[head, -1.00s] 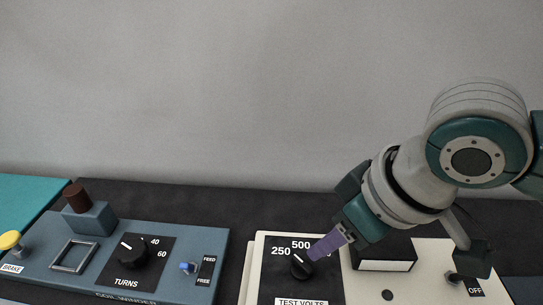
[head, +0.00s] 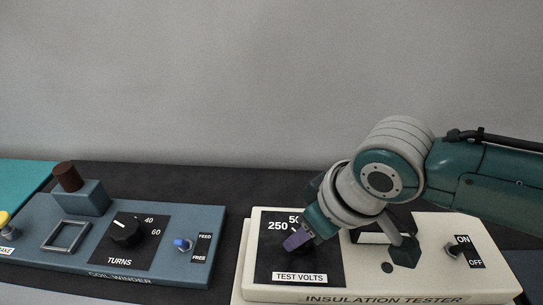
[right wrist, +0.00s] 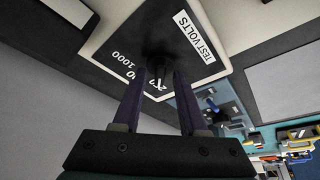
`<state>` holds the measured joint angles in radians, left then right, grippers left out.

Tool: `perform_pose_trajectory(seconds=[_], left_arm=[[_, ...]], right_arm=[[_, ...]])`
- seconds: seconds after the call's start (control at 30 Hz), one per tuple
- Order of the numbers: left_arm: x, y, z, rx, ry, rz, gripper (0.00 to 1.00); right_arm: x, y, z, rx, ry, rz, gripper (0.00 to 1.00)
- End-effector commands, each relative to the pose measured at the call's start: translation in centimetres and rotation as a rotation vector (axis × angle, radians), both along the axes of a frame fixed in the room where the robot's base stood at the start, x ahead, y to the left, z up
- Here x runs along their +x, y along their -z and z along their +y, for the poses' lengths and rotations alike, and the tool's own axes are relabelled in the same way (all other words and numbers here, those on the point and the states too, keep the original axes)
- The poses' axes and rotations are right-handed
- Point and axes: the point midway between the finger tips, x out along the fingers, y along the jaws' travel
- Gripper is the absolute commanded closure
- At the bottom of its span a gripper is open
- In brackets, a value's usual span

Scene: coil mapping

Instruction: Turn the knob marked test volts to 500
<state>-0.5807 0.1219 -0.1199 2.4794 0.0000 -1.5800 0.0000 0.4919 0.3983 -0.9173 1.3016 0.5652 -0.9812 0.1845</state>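The test volts knob (right wrist: 158,45) is black and sits on a dark dial plate on the cream insulation tester (head: 440,235). In the head view, my right gripper (head: 296,240) covers most of the knob, and the 500 mark is partly hidden. The 250 mark (head: 278,226) shows beside the fingers. In the right wrist view, the purple fingers of my right gripper (right wrist: 164,75) are apart, with the knob in line with the gap at their tips. Contact cannot be made out. The pointer seems to be toward 250. My left gripper is out of view.
A blue coil winder (head: 60,262) with a turns knob (head: 126,234) and a feed/free toggle (head: 183,245) stands to the left. The tester's on/off toggle (head: 452,249) is right of my arm. A grey wall (head: 200,80) stands behind.

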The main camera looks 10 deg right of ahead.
Motion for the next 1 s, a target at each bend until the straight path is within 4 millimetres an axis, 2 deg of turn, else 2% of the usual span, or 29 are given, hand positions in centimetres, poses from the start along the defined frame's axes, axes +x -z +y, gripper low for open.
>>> perform_pose_trajectory(seconds=[0.03, 0.3, 0.37, 0.8, 1.0], left_arm=[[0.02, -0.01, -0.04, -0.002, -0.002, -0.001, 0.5], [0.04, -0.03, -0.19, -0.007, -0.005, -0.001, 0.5], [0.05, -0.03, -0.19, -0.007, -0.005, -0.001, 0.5], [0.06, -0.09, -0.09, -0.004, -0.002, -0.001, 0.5], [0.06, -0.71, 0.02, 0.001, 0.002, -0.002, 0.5]], right_arm=[[-0.01, -0.01, -0.02, 0.0, 0.0, 0.0, 0.65], [-0.01, 0.0, -0.03, 0.0, 0.0, 0.0, 0.95], [-0.01, 0.0, -0.03, 0.0, 0.0, 0.0, 1.0], [-0.02, -0.03, -0.03, 0.0, 0.003, 0.001, 1.0], [-0.08, -0.17, 0.05, 0.0, 0.043, 0.002, 1.0]])
